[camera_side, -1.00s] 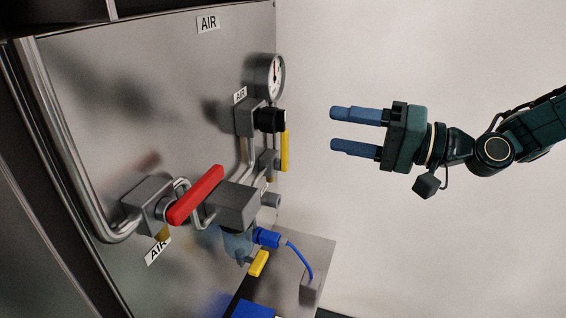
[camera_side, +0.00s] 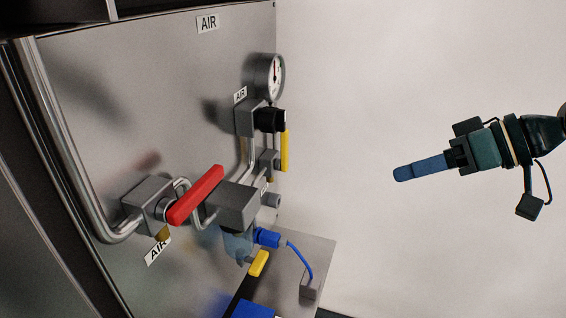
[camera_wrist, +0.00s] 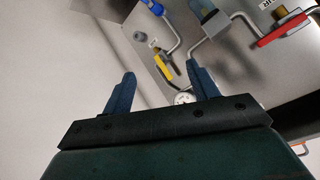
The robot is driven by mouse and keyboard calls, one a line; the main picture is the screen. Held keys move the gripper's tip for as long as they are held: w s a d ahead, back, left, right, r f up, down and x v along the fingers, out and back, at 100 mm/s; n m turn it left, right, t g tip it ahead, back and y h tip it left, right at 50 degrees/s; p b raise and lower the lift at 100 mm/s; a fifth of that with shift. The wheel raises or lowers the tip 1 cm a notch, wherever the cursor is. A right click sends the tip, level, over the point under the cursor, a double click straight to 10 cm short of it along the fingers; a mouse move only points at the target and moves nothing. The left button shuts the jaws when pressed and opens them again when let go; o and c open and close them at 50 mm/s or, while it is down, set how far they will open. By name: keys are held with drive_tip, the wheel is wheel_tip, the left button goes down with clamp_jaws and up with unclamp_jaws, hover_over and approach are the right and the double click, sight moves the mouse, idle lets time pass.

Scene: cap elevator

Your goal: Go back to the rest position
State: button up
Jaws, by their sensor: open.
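My gripper (camera_side: 398,173) is at the right of the side view, in free air well away from the panel. Its blue fingers point left toward the panel and overlap in this view, so they look like one. In the wrist view, my gripper (camera_wrist: 160,80) shows its two blue fingers spread apart with nothing between them. The gripper is open and empty.
The metal panel (camera_side: 120,90) at left carries a red lever (camera_side: 195,195), a gauge (camera_side: 275,74), a black knob (camera_side: 270,120), yellow handles (camera_side: 284,150) and a blue connector (camera_side: 267,237) with a cable. The space between panel and gripper is clear.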

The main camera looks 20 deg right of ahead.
drive_tip(key=s+d+f+m+g+h, duration=0.1)
drive_tip(key=s+d+h, duration=0.5)
drive_tip(key=s+d, duration=0.7)
drive_tip(key=shift+s+d+f+m+g+h, duration=0.25)
drive_tip(key=shift+s+m+g, duration=0.25)
drive_tip(key=shift+s+g, duration=0.4)
drive_tip(key=shift+w, duration=0.15)
idle(0.3)
